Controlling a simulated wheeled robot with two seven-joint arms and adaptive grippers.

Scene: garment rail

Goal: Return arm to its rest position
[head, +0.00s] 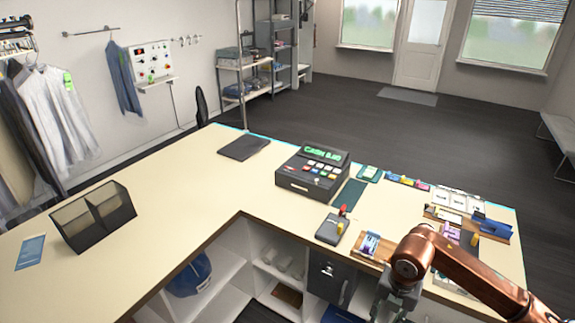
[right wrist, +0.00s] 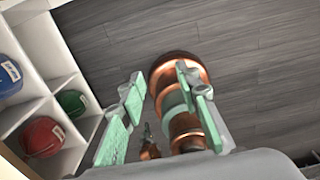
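My right arm (head: 455,265) is copper-coloured and comes in from the lower right of the head view, in front of the counter's right part. Its grey gripper (head: 393,300) points down near the bottom edge, and its fingertips are not clear there. In the right wrist view the right gripper (right wrist: 160,92) has its two green fingers spread apart, with nothing held between them. Copper parts of my own body show behind the fingers. My left arm and gripper are not in view.
The L-shaped counter (head: 185,205) bears a cash register (head: 312,170), a dark divided box (head: 92,217) and small items at right. Shelves below hold caps, such as a red one (right wrist: 42,136). Clothes hang at left. Grey floor (right wrist: 265,75) lies open below the right gripper.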

